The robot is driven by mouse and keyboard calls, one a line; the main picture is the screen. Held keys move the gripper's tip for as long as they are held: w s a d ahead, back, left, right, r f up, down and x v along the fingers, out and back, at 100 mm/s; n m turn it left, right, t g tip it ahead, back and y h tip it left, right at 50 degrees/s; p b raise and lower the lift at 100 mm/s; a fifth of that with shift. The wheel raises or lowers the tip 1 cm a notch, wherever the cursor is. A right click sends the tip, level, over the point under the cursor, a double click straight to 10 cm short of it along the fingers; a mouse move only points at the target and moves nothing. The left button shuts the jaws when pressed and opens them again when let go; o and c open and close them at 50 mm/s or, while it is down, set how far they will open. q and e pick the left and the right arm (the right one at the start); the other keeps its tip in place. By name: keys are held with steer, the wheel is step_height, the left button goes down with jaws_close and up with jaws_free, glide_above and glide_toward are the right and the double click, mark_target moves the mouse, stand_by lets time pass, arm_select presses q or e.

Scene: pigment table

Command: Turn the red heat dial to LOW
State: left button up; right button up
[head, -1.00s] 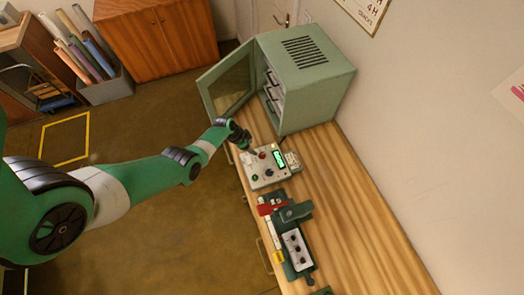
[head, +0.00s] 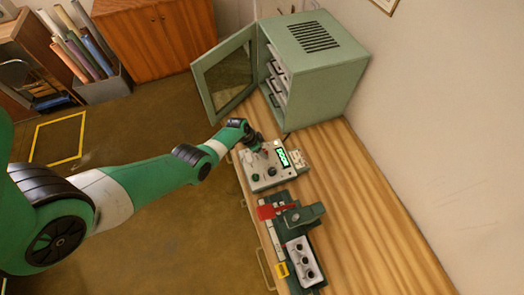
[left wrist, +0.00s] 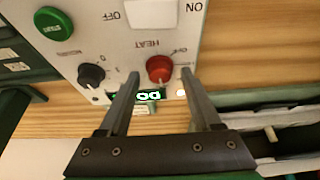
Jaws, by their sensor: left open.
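The red heat dial (left wrist: 160,69) is on the light grey face of the control box (head: 268,183), under an upside-down HEAT label. In the left wrist view, my left gripper (left wrist: 159,76) is open, with one finger on either side of the dial. I cannot tell whether the fingers touch it. In the head view, the left gripper (head: 258,146) is over the box's far part and largely hides the dial. The dial's exact pointer direction is unclear. My right gripper is not in view.
The box also has a green START button (left wrist: 54,23), a black knob (left wrist: 91,75), an ON/OFF switch (left wrist: 152,12) and a lit green display (head: 283,157). A green cabinet (head: 325,80) with an open door stands behind. A green device with a red part (head: 266,211) sits nearer.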

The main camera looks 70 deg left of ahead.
arm_select(q)
jaws_close()
